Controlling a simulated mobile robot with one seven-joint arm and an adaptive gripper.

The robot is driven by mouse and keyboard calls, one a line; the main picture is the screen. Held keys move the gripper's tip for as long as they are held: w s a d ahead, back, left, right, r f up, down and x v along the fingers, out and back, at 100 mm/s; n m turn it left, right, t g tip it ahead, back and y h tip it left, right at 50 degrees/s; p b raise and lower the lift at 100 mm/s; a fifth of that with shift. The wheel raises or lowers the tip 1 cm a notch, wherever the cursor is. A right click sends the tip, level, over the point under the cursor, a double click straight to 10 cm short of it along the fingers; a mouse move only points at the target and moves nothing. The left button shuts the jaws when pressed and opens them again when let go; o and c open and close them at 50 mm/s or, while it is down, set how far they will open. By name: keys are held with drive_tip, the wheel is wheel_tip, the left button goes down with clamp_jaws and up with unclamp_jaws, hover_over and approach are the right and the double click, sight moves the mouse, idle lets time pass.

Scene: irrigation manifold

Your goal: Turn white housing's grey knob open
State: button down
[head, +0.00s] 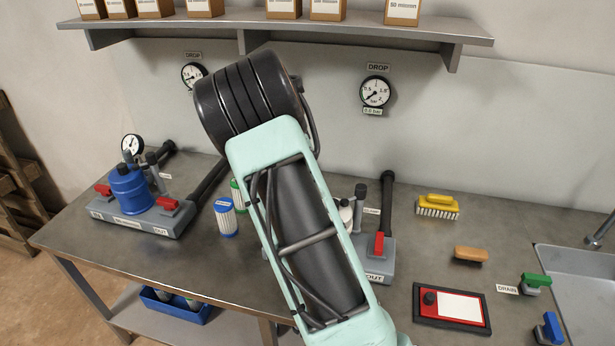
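The white housing (347,213) is mostly hidden behind my arm in the head view. Only a sliver of its right side shows, on a grey base (374,276) marked OUT. A dark grey upright part with a rounded top (360,193) stands just right of the housing. I cannot tell whether it is the grey knob or how it is set. A red handle (379,246) stands upright on the base's right part. My mint-green arm crosses the middle of the picture. My gripper is not in view, so its place relative to the housing cannot be seen.
A blue housing (129,191) with red handles stands on the left. Filter cartridges (226,218) stand left of my arm. A shelf (340,27) overhangs the back.

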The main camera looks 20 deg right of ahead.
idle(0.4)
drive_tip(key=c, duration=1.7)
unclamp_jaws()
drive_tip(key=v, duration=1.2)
